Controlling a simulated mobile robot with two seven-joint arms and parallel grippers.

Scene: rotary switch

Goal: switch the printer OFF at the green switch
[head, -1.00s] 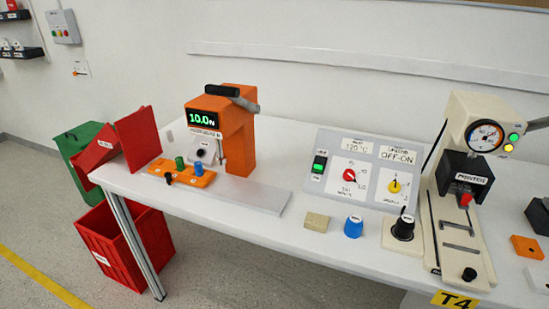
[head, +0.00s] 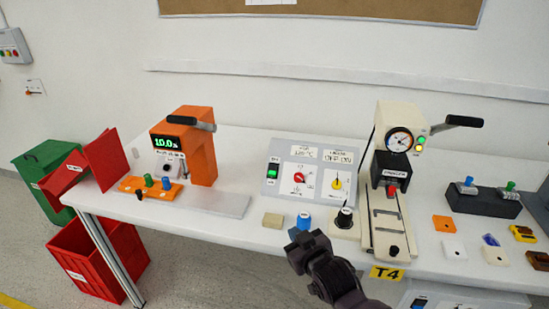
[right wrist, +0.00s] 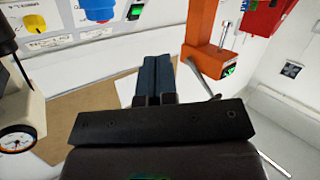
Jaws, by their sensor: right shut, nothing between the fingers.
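The green switch (head: 272,172) is on the left part of a pale sloped panel (head: 285,202). Its lower half glows green. The switch also shows at the top of the right wrist view (right wrist: 135,11). The cream printer (head: 393,117), with a round dial and black handle, stands right of the panel. My right gripper (head: 300,236) is shut and empty at the table's front edge, below the panel and apart from the switch. Its dark fingers (right wrist: 154,78) are together in the right wrist view. My left gripper is not in view.
A blue knob (head: 304,220) stands by my right gripper, with a tan block (head: 272,220) to its left and a black knob (head: 344,217) to its right. The panel carries a red dial (head: 299,177) and a yellow dial (head: 337,183). An orange press (head: 203,155) stands left.

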